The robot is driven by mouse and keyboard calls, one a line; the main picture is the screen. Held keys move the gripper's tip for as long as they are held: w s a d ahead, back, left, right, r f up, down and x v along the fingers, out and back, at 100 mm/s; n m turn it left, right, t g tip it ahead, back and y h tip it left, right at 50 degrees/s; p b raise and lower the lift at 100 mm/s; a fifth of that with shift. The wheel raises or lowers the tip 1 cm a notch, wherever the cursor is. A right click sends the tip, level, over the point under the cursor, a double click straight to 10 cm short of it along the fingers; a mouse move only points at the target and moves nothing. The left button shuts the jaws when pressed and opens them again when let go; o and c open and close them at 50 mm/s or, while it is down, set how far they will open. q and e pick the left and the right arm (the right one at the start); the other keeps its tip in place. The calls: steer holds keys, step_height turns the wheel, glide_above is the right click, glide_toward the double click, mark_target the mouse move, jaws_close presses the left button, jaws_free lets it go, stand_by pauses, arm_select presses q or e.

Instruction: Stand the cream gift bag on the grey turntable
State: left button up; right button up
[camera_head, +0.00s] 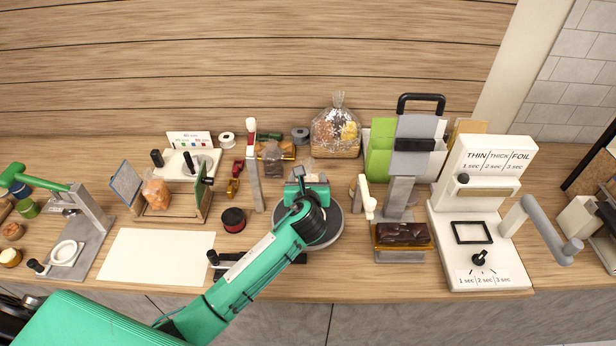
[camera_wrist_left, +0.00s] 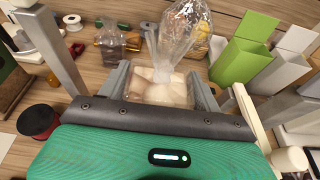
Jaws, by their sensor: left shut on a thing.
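The cream gift bag (camera_wrist_left: 160,84) is between the fingers of my left gripper (camera_wrist_left: 162,92) in the left wrist view. It has pale, cream-coloured contents and a clear gathered top. My left gripper (camera_head: 307,180) is shut on it. In the head view the gripper hides nearly all of the bag; only a pale bit shows behind it. The grey turntable (camera_head: 329,234) is a round disc near the middle of the counter, partly covered by my left forearm and gripper. The bag's base is hidden, so I cannot tell whether it touches the disc. My right gripper is not in view.
A filled clear hamper bag (camera_head: 335,135) stands behind the turntable. A grey upright stand (camera_head: 398,195) with a brown package is close on its right, and a thin post (camera_head: 253,170) on its left. A white sealing machine (camera_head: 475,215) is farther right. A white sheet (camera_head: 155,257) lies left.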

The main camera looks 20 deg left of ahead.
arm_select(q)
steer(key=shift+r+p, duration=0.2)
steer(key=shift+p, duration=0.35)
steer(key=shift+f+b, duration=1.2)
steer(key=shift+f, duration=1.95)
steer(key=shift+f+p, duration=0.1)
steer(key=shift+p, duration=0.2)
steer(key=shift+f, duration=0.35)
steer(key=shift+f+p, duration=0.45)
steer(key=shift+f, duration=0.05)
steer(key=o, duration=1.3)
steer(key=shift+f, duration=0.1)
steer(key=shift+c, duration=0.2)
steer(key=shift+s, duration=0.1)
